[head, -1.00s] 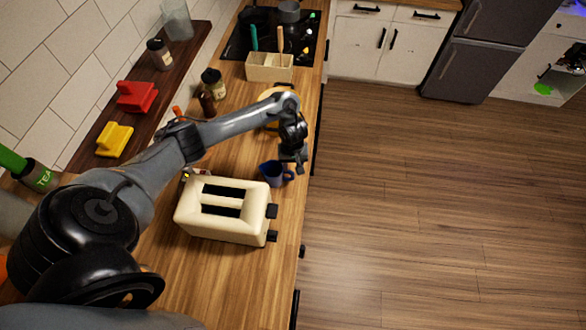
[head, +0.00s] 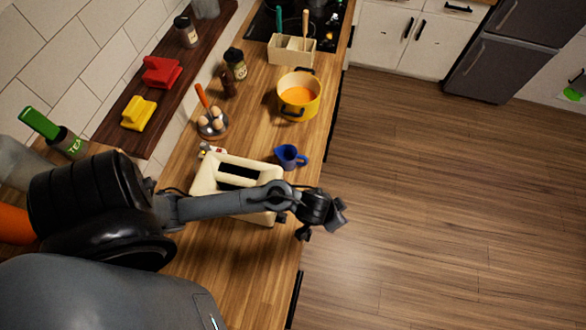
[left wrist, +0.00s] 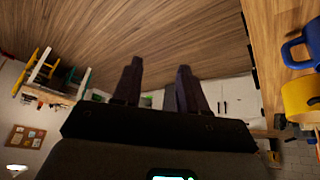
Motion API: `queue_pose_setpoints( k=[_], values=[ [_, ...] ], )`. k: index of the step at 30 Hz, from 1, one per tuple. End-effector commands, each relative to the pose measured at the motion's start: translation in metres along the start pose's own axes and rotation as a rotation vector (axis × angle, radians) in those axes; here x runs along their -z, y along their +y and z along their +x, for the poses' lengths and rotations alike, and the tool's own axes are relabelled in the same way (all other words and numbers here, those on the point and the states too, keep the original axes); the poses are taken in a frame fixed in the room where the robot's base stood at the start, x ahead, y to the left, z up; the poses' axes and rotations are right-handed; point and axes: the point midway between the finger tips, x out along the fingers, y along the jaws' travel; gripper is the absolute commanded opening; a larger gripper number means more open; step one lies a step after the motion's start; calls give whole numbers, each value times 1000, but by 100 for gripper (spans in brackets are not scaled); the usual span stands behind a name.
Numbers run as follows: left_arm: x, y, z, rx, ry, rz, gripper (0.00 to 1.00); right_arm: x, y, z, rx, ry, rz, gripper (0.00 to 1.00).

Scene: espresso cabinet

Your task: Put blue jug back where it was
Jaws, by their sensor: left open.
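The blue jug (head: 289,157) stands upright on the wooden counter, just behind the cream toaster, with its handle toward the right. In the left wrist view the jug (left wrist: 303,44) shows at the right edge, partly cut off. My left gripper (head: 322,230) is past the counter's front edge, over the floor, to the right of the toaster and apart from the jug. In the left wrist view the two fingers of this gripper (left wrist: 160,90) are spread with nothing between them. My right gripper is in neither view.
My left arm passes over the cream toaster (head: 207,180). Behind the jug stands a yellow pot (head: 313,107); to its left are eggs on a holder (head: 213,126). A utensil box (head: 279,54) stands farther back. Counter around the jug's left and rear is clear.

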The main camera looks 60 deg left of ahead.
Motion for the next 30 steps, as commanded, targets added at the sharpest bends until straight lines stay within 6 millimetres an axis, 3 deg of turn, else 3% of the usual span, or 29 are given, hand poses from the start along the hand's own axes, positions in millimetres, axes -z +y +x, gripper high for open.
queue_pose_setpoints(
  k=[1, 6, 12, 18, 30],
  values=[
    [-12, 2, -18, 8, -12, 14, 42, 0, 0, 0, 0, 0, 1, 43],
    [-43, -15, -68, 46, -85, 82, 42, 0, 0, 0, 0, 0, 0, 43],
    [-71, -31, -105, 47, -164, 121, 42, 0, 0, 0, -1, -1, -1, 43],
    [-79, -35, -116, 42, -189, 137, 42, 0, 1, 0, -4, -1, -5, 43],
    [-79, -35, -115, 42, -188, 139, 42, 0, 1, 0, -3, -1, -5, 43]
  ],
)
